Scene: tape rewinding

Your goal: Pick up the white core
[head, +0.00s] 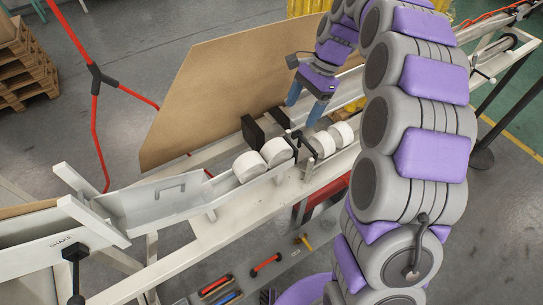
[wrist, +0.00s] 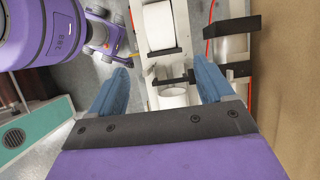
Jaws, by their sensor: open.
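Several white cores sit in a row on the white machine rail in the head view. Two lie left of a dark clamp: one at the left end (head: 249,166) and one beside it (head: 277,151). Two more lie to its right, one (head: 322,144) near the clamp and one (head: 341,134) farther right. My gripper (head: 303,112) is open and empty, with blue fingers pointing down above and behind the row. In the wrist view my open gripper (wrist: 161,68) has its fingers apart. A white roll (wrist: 158,26) lies beyond the fingertips, and another (wrist: 174,97) shows between the fingers.
Black brackets (head: 253,133) stand behind the row, by a large brown board (head: 220,85). A white sloped chute (head: 160,193) lies at the left. A dark clamp bar (wrist: 175,79) crosses between the fingers. Tools (head: 266,264) lie on a lower shelf.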

